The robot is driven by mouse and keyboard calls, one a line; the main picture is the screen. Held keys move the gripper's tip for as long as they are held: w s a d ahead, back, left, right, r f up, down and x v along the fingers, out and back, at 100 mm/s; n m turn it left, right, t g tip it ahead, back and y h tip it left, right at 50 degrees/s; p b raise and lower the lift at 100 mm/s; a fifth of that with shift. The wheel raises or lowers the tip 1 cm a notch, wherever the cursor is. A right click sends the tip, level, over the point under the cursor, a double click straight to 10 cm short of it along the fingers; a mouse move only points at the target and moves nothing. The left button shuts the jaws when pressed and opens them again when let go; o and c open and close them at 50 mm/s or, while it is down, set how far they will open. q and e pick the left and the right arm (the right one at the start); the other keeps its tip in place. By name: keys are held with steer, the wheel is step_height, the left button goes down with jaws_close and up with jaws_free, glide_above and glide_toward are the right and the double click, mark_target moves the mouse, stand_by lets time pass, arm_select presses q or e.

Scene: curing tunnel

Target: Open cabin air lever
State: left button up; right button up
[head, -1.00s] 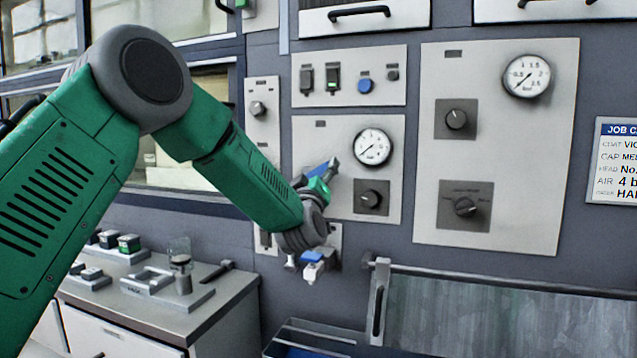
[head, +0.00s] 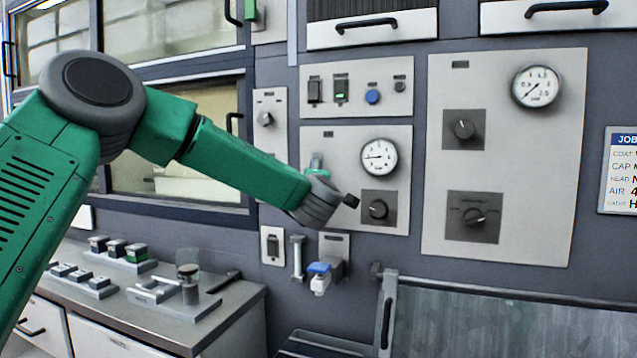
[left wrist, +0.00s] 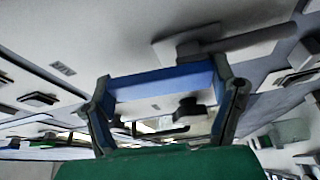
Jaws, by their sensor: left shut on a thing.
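My left gripper (left wrist: 165,88) is shut on a blue bar (left wrist: 160,78), which looks like the air lever's handle and spans between the two fingers in the left wrist view. In the head view my left gripper (head: 317,165) is at the lower left of the gauge panel (head: 340,140); my wrist hides the fingertips and the lever. The round gauge (head: 379,157) on this panel has its needle pointing left. A black knob (head: 378,209) sits below the gauge, just right of my wrist. My right gripper is not in view.
A blue-handled valve (head: 320,268) sticks out of the wall below my wrist. A larger panel (head: 540,180) with a gauge and two knobs is at the right. A bench (head: 215,325) with small fixtures stands lower left. A grey railed unit (head: 480,325) stands lower right.

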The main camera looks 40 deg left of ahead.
arm_select(q)
steer(key=shift+a+f+n, duration=0.25)
steer(key=shift+n, duration=0.45)
steer(key=shift+s+g+h, duration=0.1)
steer(key=shift+g+h, duration=0.2)
steer(key=o, duration=1.6)
steer(key=shift+o, duration=0.2)
steer(key=shift+a, duration=0.15)
steer(key=v, duration=1.1)
steer(key=shift+s+d+f, duration=0.15)
steer(key=shift+s+d, duration=0.15)
